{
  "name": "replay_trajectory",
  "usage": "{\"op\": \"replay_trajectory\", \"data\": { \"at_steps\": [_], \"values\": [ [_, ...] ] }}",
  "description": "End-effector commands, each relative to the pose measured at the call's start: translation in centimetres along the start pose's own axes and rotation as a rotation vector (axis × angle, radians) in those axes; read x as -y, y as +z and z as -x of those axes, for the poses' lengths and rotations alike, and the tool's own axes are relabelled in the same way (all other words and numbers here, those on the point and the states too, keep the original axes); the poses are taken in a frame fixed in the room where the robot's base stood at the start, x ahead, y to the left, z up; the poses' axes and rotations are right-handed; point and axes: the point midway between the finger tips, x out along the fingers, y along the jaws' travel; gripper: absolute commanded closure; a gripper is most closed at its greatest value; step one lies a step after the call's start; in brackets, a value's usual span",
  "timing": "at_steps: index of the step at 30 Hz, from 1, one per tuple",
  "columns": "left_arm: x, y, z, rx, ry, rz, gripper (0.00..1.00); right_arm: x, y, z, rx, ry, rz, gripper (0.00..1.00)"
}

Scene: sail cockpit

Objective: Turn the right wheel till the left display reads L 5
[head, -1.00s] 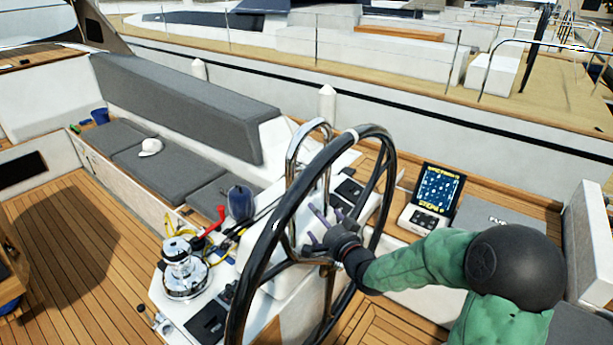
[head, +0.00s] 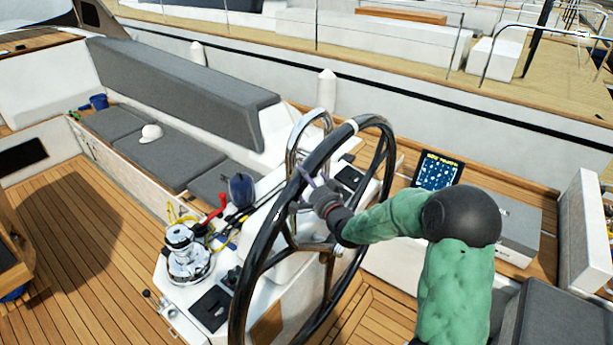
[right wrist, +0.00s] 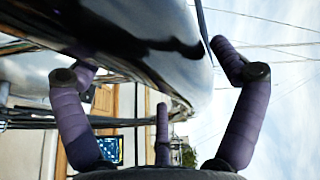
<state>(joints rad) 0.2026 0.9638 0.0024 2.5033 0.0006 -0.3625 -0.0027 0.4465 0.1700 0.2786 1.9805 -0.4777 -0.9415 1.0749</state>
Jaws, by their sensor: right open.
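The steering wheel (head: 258,245) has a black rim with a pale band (head: 352,124) near its top and metal spokes. My right gripper (head: 312,183) is at the rim's inner side, about mid-height. In the right wrist view its purple fingers (right wrist: 155,66) are spread open on both sides of the dark, glossy rim (right wrist: 130,32); whether they touch it I cannot tell. My left gripper is not in view.
A chrome winch (head: 188,255) with ropes and a red handle (head: 216,208) stand left of the wheel. A curved metal rail (head: 293,150) rises just behind the rim. Grey-cushioned benches (head: 178,155) line the far side. The teak floor (head: 95,250) at left is clear.

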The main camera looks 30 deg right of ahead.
Motion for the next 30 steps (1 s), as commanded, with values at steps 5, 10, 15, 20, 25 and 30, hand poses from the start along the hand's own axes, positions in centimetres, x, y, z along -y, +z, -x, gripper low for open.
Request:
{"op": "replay_trajectory", "data": {
  "at_steps": [5, 10, 15, 20, 25, 30],
  "values": [
    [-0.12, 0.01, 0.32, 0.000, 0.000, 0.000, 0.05, 0.04, 0.02, -0.96, 0.001, 0.000, 0.000, 0.05],
    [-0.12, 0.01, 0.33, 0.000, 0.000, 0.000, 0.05, 0.02, 0.02, -1.11, 0.000, 0.000, 0.001, 0.05],
    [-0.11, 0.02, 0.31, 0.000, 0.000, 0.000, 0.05, 0.00, 0.03, -1.09, 0.000, 0.000, 0.001, 0.14],
    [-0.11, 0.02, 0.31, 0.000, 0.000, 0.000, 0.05, 0.00, 0.03, -1.08, 0.000, 0.000, 0.001, 0.59],
    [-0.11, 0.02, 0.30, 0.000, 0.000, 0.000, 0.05, 0.01, 0.04, -1.07, 0.000, -0.001, 0.002, 0.88],
    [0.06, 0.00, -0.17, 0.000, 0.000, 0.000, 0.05, -0.08, 0.56, -0.90, 0.000, -0.004, 0.009, 0.88]
  ]
}}
